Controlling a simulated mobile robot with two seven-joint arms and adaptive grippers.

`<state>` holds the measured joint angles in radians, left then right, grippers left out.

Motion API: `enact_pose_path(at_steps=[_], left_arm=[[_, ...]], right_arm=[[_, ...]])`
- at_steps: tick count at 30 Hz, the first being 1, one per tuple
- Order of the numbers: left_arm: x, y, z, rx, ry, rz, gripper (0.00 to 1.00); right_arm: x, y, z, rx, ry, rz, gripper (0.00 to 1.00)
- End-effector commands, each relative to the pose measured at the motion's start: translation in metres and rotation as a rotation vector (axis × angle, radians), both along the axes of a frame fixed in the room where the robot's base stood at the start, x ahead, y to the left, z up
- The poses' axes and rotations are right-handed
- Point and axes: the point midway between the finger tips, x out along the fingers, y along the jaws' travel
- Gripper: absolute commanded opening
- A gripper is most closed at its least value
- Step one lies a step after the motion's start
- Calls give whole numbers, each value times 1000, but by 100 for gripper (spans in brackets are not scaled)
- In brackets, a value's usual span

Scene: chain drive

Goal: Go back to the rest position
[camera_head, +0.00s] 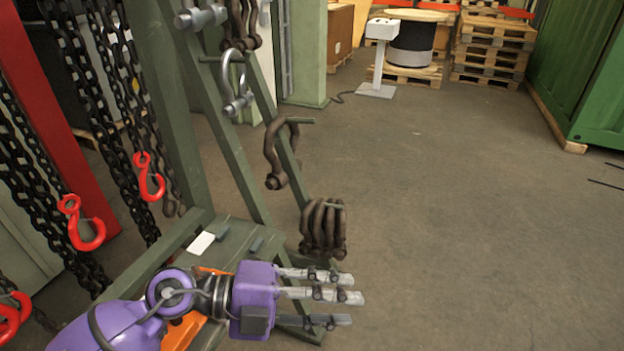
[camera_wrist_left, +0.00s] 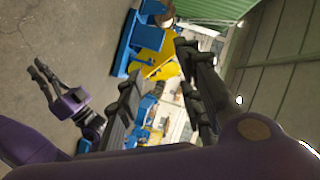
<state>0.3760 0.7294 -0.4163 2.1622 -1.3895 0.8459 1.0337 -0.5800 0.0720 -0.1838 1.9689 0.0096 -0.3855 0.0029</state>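My left gripper (camera_head: 335,298) shows at the bottom middle of the head view, in front of the green rack's base. Its purple body has three grey fingers pointing right, spread apart with nothing between them. In the left wrist view the fingers of the left gripper (camera_wrist_left: 160,90) stand apart with a clear, empty gap. My right gripper (camera_wrist_left: 44,76) shows small at the left of the left wrist view, above the bare floor. It seems to hold nothing, but how far its fingers are apart is unclear. It is not in the head view.
A green rack (camera_head: 232,155) with shackles (camera_head: 325,228) on pegs stands just behind my left gripper. Black chains (camera_head: 90,130) with red hooks (camera_head: 80,222) hang at the left. A green container (camera_head: 590,80) and pallets (camera_head: 492,48) stand far back. The floor (camera_head: 470,210) at right is clear.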

Motion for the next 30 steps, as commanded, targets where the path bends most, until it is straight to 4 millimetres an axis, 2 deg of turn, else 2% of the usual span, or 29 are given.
enact_pose_path(at_steps=[1,3,5,6,8,9,11,14,15,17,18,20,21,25,27,30], left_arm=[[16,0,21,-164,7,102,34],[48,17,39,-355,23,295,34],[77,44,36,-469,66,498,34],[94,67,24,-517,107,640,34],[111,100,-4,-550,185,834,34],[116,121,-27,-551,239,947,34],[115,148,-65,-538,333,1096,34],[98,183,-131,-489,500,1301,34],[85,194,-158,-466,571,1370,34],[62,207,-195,-430,682,1462,34],[43,213,-220,-408,761,1516,34],[12,220,-253,-382,881,1588,34],[-10,223,-272,-372,960,1631,34],[-79,227,-316,-386,1173,1745,34],[-108,230,-328,-387,1225,1791,34],[-136,231,-337,-380,1264,1831,34]], right_arm=[[-3,-2,-1,-2,7,-1,0],[-9,-4,-4,-7,19,0,0],[-14,-6,-7,-11,30,1,0],[-16,-8,-8,-12,35,2,0],[-18,-9,-9,-15,39,4,0],[-19,-10,-8,-16,39,5,0],[-18,-10,-7,-18,36,7,0],[-16,-10,-4,-18,31,9,0],[-15,-10,-3,-18,30,9,0],[-14,-10,-2,-17,27,9,0],[-13,-9,-1,-17,25,9,0],[-12,-9,0,-16,22,9,0],[-11,-8,1,-16,20,9,0],[-8,-7,4,-12,14,8,0],[-6,-6,6,-10,10,7,0],[-4,-5,7,-8,6,7,0]])
